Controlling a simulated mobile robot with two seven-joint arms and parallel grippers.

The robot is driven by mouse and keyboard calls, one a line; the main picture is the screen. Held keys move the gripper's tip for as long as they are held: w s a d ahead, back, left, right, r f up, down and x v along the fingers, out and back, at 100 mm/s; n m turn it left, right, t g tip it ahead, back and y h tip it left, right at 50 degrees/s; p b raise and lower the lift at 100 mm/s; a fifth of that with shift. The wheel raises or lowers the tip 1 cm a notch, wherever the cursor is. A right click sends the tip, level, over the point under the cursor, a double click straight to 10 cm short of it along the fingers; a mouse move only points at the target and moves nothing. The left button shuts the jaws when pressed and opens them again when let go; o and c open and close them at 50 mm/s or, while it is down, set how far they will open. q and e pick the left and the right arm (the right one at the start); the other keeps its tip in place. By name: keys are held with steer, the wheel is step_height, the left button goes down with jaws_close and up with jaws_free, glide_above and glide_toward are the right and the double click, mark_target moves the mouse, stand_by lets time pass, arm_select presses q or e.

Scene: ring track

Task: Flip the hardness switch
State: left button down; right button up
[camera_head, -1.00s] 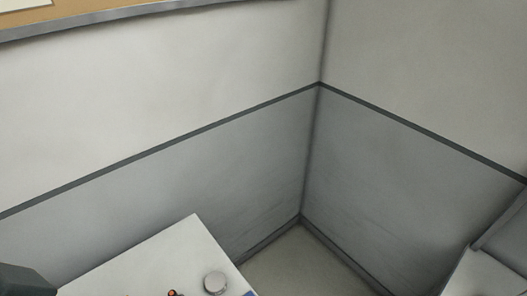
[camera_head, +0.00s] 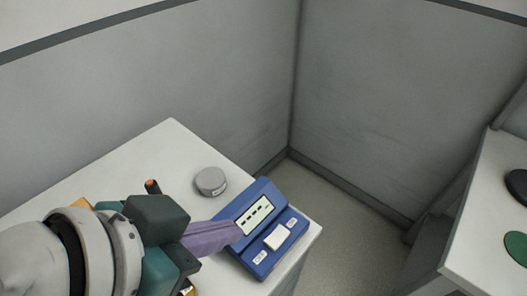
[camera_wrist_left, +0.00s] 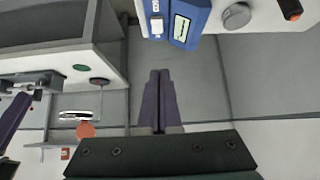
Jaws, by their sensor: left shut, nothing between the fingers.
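A blue device (camera_head: 267,192) with a sloped display (camera_head: 254,215) and a white rocker-like switch (camera_head: 277,237) stands on the white table, near its corner. It also shows at the top of the left wrist view (camera_wrist_left: 180,38), with the white switch (camera_wrist_left: 156,25) there. My left gripper (camera_head: 240,232) has its purple fingers together and empty, pointing at the device's left side; whether they touch it I cannot tell. In the left wrist view the fingertips (camera_wrist_left: 160,72) lie below the device. A purple finger at that view's left edge seems to be my right gripper (camera_wrist_left: 14,116).
A round grey disc (camera_head: 210,181) and a dark orange-tipped item (camera_head: 153,187) lie on the white table (camera_head: 165,145). Another table (camera_head: 480,220) at right holds a black disc (camera_head: 518,187) and a green disc (camera_head: 516,247). Floor lies between the tables.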

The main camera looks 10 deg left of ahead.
arm_select(q)
step_height(320, 180, down, 3)
steer(key=shift+w+d+f+b, duration=0.1)
steer(key=shift+w+d+b, duration=0.05)
steer(key=shift+b, duration=0.7)
arm_select(e)
steer(key=f, duration=0.3)
steer(key=shift+s+a+f, duration=0.1)
steer(key=shift+s+a, duration=0.2)
steer(key=shift+a, duration=0.1)
arm_select(q)
steer(key=b, duration=0.3)
glide_above(278, 236)
steer(key=s+a, duration=0.2)
steer(key=f, duration=0.7)
steer(key=shift+s+d+f, duration=0.1)
steer(key=shift+d+f, duration=0.05)
steer(key=shift+d, duration=0.05)
step_height(278, 236, down, 2)
steer(key=shift+s+a+f, duration=0.1)
steer(key=shift+s+f, duration=0.05)
steer(key=shift+f, duration=0.65)
arm_select(e)
steer(key=shift+f, duration=1.75)
